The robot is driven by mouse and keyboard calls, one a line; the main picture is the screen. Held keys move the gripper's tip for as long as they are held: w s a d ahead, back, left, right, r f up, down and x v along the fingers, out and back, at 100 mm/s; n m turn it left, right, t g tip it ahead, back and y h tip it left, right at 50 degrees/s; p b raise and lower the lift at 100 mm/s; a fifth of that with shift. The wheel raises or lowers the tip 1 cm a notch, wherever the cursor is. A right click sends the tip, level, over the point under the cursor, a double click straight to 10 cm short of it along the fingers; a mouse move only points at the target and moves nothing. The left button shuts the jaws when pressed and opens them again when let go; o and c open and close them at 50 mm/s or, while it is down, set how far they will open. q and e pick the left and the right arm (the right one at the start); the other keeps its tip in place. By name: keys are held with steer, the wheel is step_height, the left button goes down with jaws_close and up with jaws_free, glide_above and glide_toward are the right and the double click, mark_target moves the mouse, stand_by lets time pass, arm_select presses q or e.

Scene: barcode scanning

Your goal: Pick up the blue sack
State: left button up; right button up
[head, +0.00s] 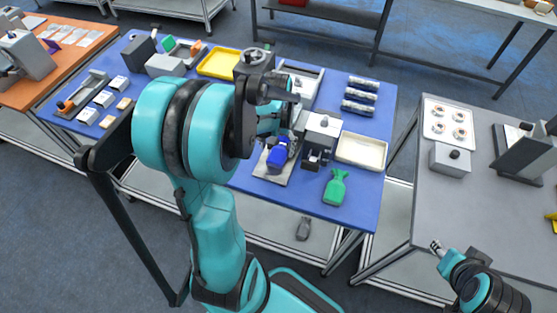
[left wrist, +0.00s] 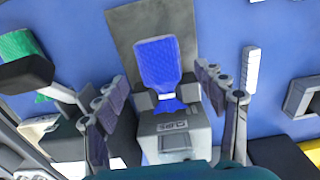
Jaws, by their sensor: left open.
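The blue sack (head: 278,157) lies on a grey plate (head: 262,171) on the blue table, near its front edge. In the left wrist view the blue sack (left wrist: 157,62) sits in the middle, its narrow neck towards a grey labelled box (left wrist: 180,140). My left gripper (head: 278,122) is above the table, partly hidden by its own arm in the head view. In the left wrist view my left gripper (left wrist: 162,78) is open, one finger on each side of the sack, with no visible grip on it. My right gripper (head: 437,246) is small, away by the grey table.
A green sack (head: 335,187) lies right of the blue one. A cream tray (head: 361,152) and a grey device (head: 320,131) stand close by. A yellow tray (head: 219,62) and several silver rolls (head: 360,95) lie farther back.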

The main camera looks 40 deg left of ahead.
mark_target(277, 155)
arm_select(q)
step_height(277, 155, down, 3)
steer(key=shift+s+d+b, duration=0.1)
steer(key=shift+b, duration=0.4)
steer(key=shift+f, duration=0.55)
steer(key=shift+r, duration=0.1)
steer(key=c, duration=1.4)
step_height(277, 155, up, 10)
steer(key=p, duration=0.3)
steer(key=shift+s, duration=0.1)
